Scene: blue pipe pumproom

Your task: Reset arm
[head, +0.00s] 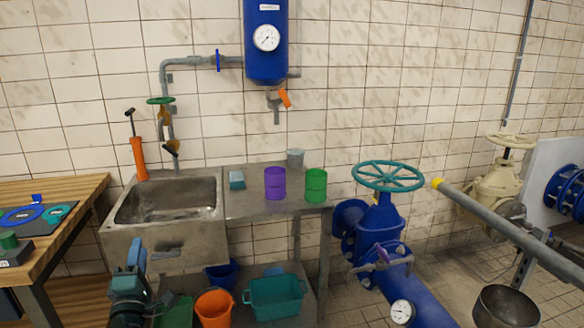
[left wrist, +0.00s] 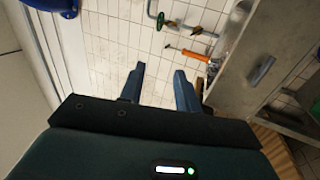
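My left gripper (head: 137,247) is at the lower left of the head view, in front of the sink's front side. In the left wrist view its two blue fingers (left wrist: 159,72) stand apart with nothing between them, so it is open and empty. The tiled wall and the orange-handled tool (left wrist: 195,55) show beyond the fingers. My right gripper is not in any view.
A steel sink (head: 165,238) with a counter stands against the wall, holding a purple cup (head: 275,183) and a green cup (head: 316,185). Buckets stand below. A wooden table (head: 82,187) is at left. A blue valve pipe (head: 378,222) stands right of the counter.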

